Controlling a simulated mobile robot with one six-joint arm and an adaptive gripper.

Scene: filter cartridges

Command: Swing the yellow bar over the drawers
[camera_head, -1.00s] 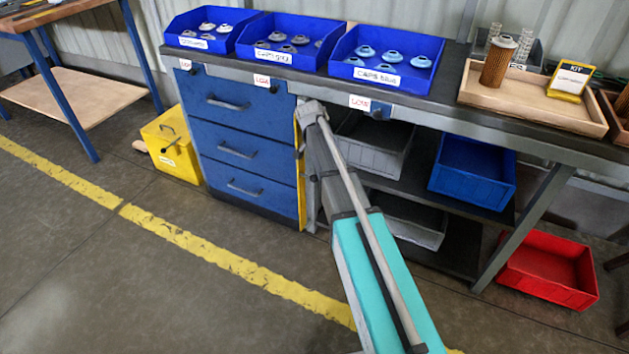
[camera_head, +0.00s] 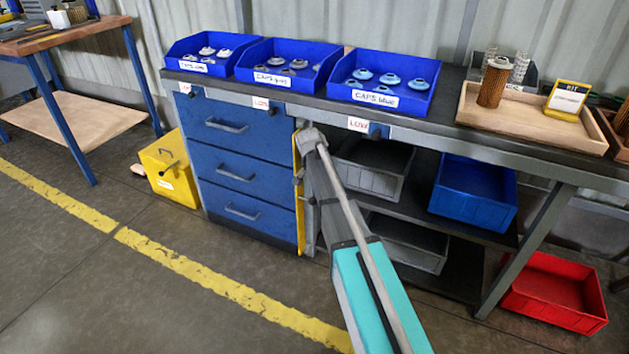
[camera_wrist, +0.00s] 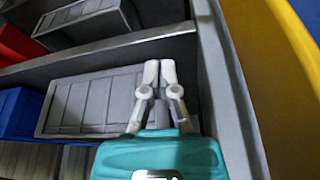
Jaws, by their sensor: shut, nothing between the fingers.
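The yellow bar (camera_head: 299,205) stands upright along the right edge of the blue drawers (camera_head: 240,165). The three drawers look shut, and the bar is beside their fronts, not across them. In the wrist view the bar (camera_wrist: 275,70) is a large yellow strip at the right. My gripper (camera_wrist: 160,68) is shut and empty there, its fingertips close together. It is left of the bar, apart from it in the picture, with a grey post (camera_wrist: 222,90) between. In the head view my own arm hides part of the area beside the bar, and my fingers cannot be made out.
Grey bins (camera_head: 372,168) and a blue bin (camera_head: 473,190) sit on shelves right of the drawers. A red bin (camera_head: 555,290) is on the floor. Blue cap trays (camera_head: 385,95) and a wooden tray (camera_head: 520,125) stand on the bench top. A yellow box (camera_head: 170,168) is left of the drawers.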

